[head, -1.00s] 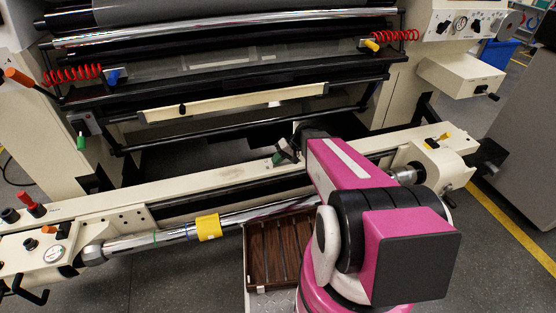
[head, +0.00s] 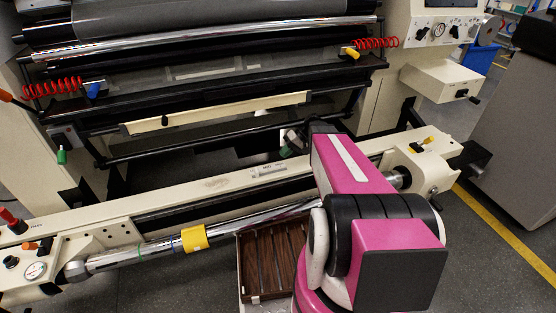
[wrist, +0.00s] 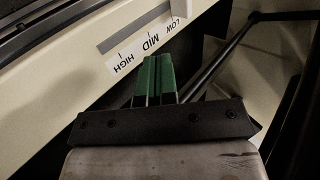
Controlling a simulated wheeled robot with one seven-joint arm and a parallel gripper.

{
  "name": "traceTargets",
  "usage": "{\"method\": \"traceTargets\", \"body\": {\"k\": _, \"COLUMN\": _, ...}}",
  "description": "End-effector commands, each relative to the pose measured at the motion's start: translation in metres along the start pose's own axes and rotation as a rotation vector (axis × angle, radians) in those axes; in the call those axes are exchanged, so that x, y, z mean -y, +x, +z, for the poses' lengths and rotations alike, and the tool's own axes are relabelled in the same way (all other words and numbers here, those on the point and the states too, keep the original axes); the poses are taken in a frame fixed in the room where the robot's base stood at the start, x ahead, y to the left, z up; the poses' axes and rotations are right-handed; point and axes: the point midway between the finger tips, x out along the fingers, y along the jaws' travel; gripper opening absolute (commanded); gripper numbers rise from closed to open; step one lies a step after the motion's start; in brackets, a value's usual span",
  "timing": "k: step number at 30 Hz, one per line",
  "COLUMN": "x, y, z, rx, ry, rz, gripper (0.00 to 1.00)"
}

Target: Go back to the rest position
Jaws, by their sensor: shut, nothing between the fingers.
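My gripper (wrist: 154,72) shows in the wrist view with its two green fingers side by side, shut and empty. It points at a cream machine beam with a white label (wrist: 146,44) reading LOW, MID and HIGH; I cannot tell whether it touches the beam. In the head view my pink and black arm reaches forward over the cream front beam (head: 218,186). The gripper is mostly hidden behind the arm there, with a bit of green at its left edge.
A brown slatted tray (head: 244,268) lies left of my arm, below a chrome roller with a yellow band (head: 194,238). Red coiled hoses (head: 52,88) hang on the machine. A grey cabinet (head: 514,150) stands right. Dark floor is open at lower left.

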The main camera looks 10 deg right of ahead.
Motion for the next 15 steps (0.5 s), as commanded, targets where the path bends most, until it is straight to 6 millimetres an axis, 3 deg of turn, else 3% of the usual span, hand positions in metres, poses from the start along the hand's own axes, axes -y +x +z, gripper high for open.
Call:
{"method": "traceTargets", "body": {"k": 9, "x": 0.001, "y": -0.009, "z": 0.004, "rx": 0.005, "ry": 0.006, "rz": 0.016, "gripper": 0.00}}
{"method": "traceTargets", "body": {"k": 15, "x": 0.008, "y": 0.003, "z": 0.037, "rx": 0.029, "ry": 0.074, "rz": 0.209, "gripper": 0.00}}
